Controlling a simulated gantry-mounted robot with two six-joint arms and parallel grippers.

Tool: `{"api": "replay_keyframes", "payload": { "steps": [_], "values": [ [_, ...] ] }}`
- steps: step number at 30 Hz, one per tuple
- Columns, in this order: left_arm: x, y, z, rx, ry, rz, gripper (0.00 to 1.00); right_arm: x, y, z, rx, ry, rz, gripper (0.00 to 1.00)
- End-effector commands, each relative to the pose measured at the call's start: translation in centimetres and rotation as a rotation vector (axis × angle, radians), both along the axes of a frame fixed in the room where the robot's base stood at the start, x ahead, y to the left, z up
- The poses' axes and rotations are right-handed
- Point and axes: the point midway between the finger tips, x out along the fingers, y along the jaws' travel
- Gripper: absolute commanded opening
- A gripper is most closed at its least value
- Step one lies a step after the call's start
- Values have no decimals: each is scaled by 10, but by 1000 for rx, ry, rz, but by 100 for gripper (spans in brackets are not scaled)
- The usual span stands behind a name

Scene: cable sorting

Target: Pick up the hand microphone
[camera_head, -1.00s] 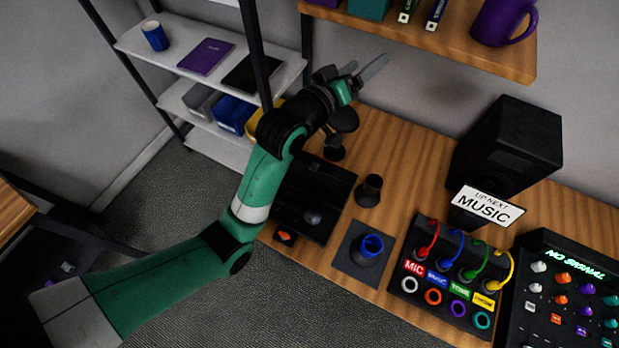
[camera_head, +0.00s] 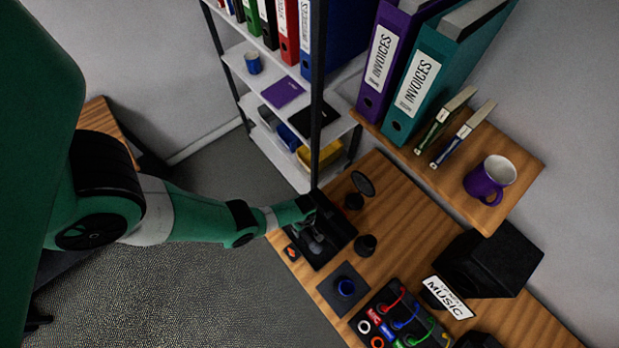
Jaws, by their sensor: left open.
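A black open case (camera_head: 341,234) lies on the wooden desk near its left end. My left arm reaches in from the left, and my left gripper (camera_head: 316,241) is over the case, pointing down into it. Its jaws are open. A small grey shape shows at the fingertips, and I cannot tell the hand microphone from the fingers there. The microphone is mostly or wholly hidden by the gripper and the dark case. My right gripper is not in view.
A round black item on a stand (camera_head: 362,184) and a black cup-like holder (camera_head: 365,245) stand beside the case. A wall shelf (camera_head: 518,185) overhangs the desk.

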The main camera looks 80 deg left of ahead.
Motion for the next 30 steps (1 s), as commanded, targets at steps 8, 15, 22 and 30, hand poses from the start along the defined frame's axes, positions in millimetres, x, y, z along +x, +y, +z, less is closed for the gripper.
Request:
{"api": "replay_keyframes", "payload": {
  "steps": [8,15,22,30],
  "values": [
    [2,1,-54,1,-4,-3,76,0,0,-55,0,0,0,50],
    [3,1,-60,2,-5,-3,76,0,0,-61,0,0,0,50],
    [3,1,-88,2,-5,-4,76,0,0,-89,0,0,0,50],
    [3,1,-114,2,-5,-4,76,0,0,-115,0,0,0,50]
  ]
}}
